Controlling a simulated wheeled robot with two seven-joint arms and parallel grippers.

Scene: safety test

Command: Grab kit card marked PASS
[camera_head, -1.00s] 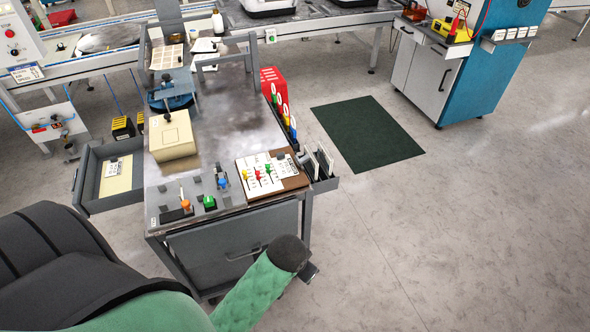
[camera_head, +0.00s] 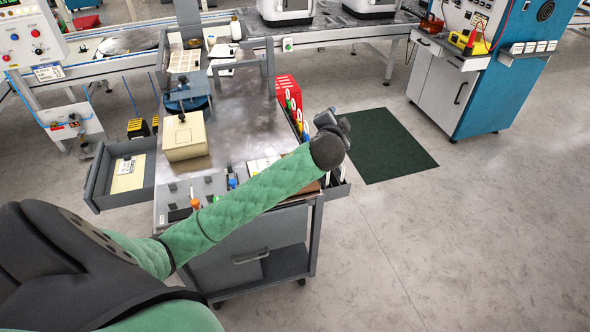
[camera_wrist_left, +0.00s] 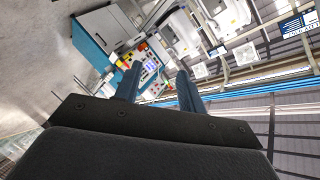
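No card with a readable PASS mark shows. Upright cards stand in a dark holder (camera_head: 338,188) on the cart's right side, partly hidden by my left arm. A pale card (camera_head: 128,173) lies in the open drawer at the cart's left, its print too small to read. My left gripper (camera_head: 331,121) is past the cart's right edge, above and beyond the holder, apart from the cards. In the left wrist view its two fingers (camera_wrist_left: 158,85) are spread with nothing between them. My right gripper is not in view.
The cart top (camera_head: 235,115) bears a beige box (camera_head: 184,137) and a panel with coloured knobs, partly covered by my arm. Red folders or bins (camera_head: 287,88) are on its right side. A dark green mat (camera_head: 385,146) and open floor lie to the right; a blue cabinet (camera_head: 490,95) stands behind.

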